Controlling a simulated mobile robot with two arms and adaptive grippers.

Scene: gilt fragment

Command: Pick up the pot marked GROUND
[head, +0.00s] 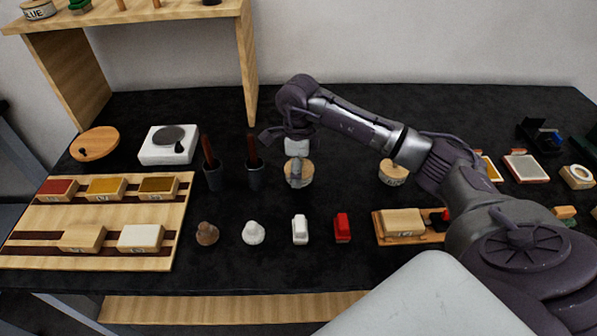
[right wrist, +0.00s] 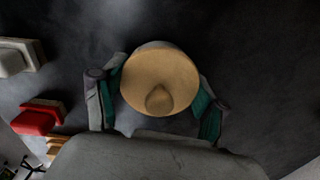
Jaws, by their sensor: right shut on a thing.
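A round pot with a pale wooden lid and a knob (right wrist: 160,72) fills the middle of the right wrist view. My right gripper (right wrist: 160,94) is shut on this pot, with one finger on each side of it. In the head view the same pot (head: 307,174) is under my right wrist, at the middle of the black table, partly covered by the gripper. No marking can be read on it. A second wooden-lidded pot (head: 393,175) is to its right, partly hidden by my right arm. My left gripper is not in view.
Dark holders with brown handles (head: 254,178) stand close left of the held pot. Small white and red blocks (head: 342,228) lie in front. A wooden tray with several blocks (head: 180,208) is at left, below a wooden shelf (head: 150,15).

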